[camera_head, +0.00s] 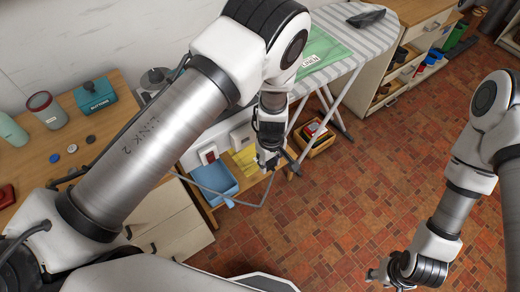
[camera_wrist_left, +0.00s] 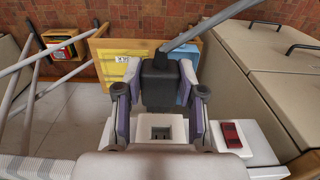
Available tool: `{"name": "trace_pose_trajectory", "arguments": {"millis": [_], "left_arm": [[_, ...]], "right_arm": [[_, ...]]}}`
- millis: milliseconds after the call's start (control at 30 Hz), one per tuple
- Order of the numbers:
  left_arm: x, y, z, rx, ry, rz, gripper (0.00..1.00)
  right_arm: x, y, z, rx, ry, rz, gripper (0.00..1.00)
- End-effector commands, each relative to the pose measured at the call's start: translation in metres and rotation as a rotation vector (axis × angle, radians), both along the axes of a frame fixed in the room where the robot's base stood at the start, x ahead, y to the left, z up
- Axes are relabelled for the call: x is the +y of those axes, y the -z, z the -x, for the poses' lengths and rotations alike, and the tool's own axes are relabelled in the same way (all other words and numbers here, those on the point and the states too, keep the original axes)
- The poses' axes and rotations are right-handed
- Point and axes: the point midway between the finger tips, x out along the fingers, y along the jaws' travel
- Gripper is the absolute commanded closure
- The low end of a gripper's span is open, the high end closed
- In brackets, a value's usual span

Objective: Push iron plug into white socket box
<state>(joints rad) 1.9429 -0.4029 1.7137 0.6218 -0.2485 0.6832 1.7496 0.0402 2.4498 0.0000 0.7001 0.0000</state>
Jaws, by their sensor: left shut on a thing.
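My left gripper (camera_head: 268,158) is shut on the dark iron plug (camera_wrist_left: 158,84), which sits between its pads in the left wrist view (camera_wrist_left: 159,95). A grey cord runs from the plug up and to the right there. The white socket box (camera_wrist_left: 174,128), with a dark slotted opening, shows just below the plug in that view. The plug's lower edge meets the box in the picture; I cannot tell whether they touch. In the head view the box (camera_head: 240,137) is against the wall, left of my left gripper. My right gripper (camera_head: 378,274) is low at right, its jaws unclear.
A white box with a red switch (camera_wrist_left: 232,135) is beside the socket box. A blue bin (camera_head: 215,180) and yellow item (camera_head: 245,160) lie nearby. The ironing board (camera_head: 372,42) carries the iron (camera_head: 366,17). Open tiled floor (camera_head: 320,220) lies between my arms.

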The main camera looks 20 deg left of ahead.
Motion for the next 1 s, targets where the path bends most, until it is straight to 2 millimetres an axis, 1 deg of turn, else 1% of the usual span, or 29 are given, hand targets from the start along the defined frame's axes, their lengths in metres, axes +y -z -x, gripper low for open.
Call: {"name": "trace_pose_trajectory", "arguments": {"millis": [33,167,267,533,733,1000], "left_arm": [[0.000,0.006,0.003,0.001,0.003,-0.001,1.00],[0.003,0.009,0.002,-0.002,0.003,0.000,1.00],[0.008,0.011,-0.003,-0.003,0.001,0.001,1.00],[0.033,0.012,-0.022,-0.004,0.002,0.001,1.00],[0.046,0.008,-0.032,-0.002,0.002,0.000,1.00],[0.049,0.006,-0.034,-0.001,0.003,0.000,1.00]], "right_arm": [[0.000,0.003,0.000,0.001,0.000,0.000,0.60],[0.000,0.009,0.000,0.000,-0.001,0.000,0.60],[0.000,0.019,0.000,0.000,0.000,0.000,0.60],[0.000,0.051,0.000,0.000,0.000,0.000,0.60],[0.000,0.060,0.000,0.000,0.000,0.000,0.60],[0.000,0.060,0.000,0.000,0.000,0.000,0.60]]}}
